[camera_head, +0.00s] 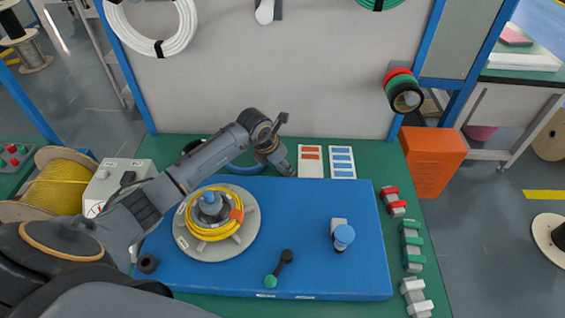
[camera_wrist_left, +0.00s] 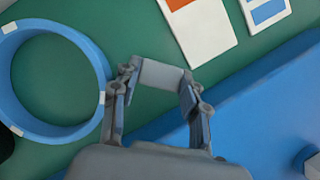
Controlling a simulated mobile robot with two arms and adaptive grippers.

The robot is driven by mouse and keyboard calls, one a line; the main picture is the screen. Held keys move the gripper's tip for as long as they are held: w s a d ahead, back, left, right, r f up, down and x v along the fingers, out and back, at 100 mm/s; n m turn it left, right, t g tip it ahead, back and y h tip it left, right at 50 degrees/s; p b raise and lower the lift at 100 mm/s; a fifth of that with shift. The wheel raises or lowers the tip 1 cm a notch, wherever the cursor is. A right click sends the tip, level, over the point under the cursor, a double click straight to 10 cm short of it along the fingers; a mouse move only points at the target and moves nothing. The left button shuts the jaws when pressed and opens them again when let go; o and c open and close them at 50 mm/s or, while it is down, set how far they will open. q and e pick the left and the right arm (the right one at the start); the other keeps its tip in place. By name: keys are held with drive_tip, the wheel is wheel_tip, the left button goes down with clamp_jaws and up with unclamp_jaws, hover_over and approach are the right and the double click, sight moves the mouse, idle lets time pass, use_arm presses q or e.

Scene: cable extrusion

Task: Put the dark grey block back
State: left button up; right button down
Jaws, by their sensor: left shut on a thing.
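My left gripper (camera_head: 284,168) reaches over the back edge of the blue mat (camera_head: 300,220), between a blue ring and two white cards. In the left wrist view its fingers (camera_wrist_left: 158,95) are shut on a plain grey block (camera_wrist_left: 162,75), taken to be the dark grey block. The block is held across the fingertips, with the green table and mat edge seen behind it. Whether it touches the table cannot be told. In the head view the block is not clearly distinguishable from the gripper. My right gripper is not in view.
The blue ring (camera_wrist_left: 12,107) lies left of the gripper; white cards (camera_head: 311,160) lie right of it. Clamps (camera_head: 412,245) line the right edge.

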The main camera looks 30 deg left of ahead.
use_arm(q)
drive_tip(key=shift+f, duration=0.1)
drive_tip(key=shift+f, duration=0.15)
drive_tip(key=o, duration=1.1)
drive_tip(key=shift+c, duration=0.2)
drive_tip(key=shift+r, duration=0.25)
drive_tip(key=v, duration=1.2)
drive_tip(key=shift+b, duration=0.45)
